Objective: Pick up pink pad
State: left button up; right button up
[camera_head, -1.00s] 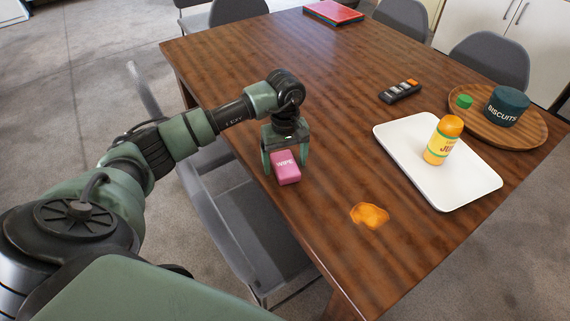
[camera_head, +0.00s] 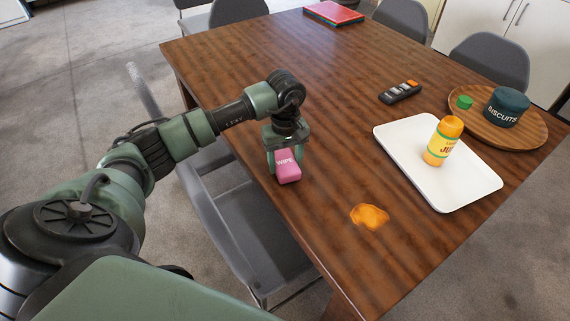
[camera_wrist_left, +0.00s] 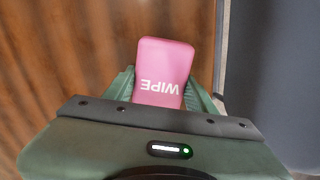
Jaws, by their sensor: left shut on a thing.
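The pink pad (camera_head: 288,167), marked WIPE, is at the left edge of the wooden table (camera_head: 330,120). My left gripper (camera_head: 285,157) points down over it and is shut on it, one finger on each side. In the left wrist view the pad (camera_wrist_left: 163,72) sticks out between the fingers of the left gripper (camera_wrist_left: 163,90). I cannot tell whether the pad still touches the table top. My right gripper is in neither view.
An orange spill (camera_head: 369,216) lies on the table near the pad. A white tray (camera_head: 465,188) holds a juice bottle (camera_head: 443,142). A round wooden tray (camera_head: 475,128) holds a biscuits tin (camera_head: 507,107) and a green item (camera_head: 464,102). A remote (camera_head: 400,92) lies behind. Grey chairs (camera_head: 255,235) flank the table.

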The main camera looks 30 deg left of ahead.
aim_at(285, 161)
pick_arm(q)
notch_tip(285, 161, up, 19)
dwell(0.4)
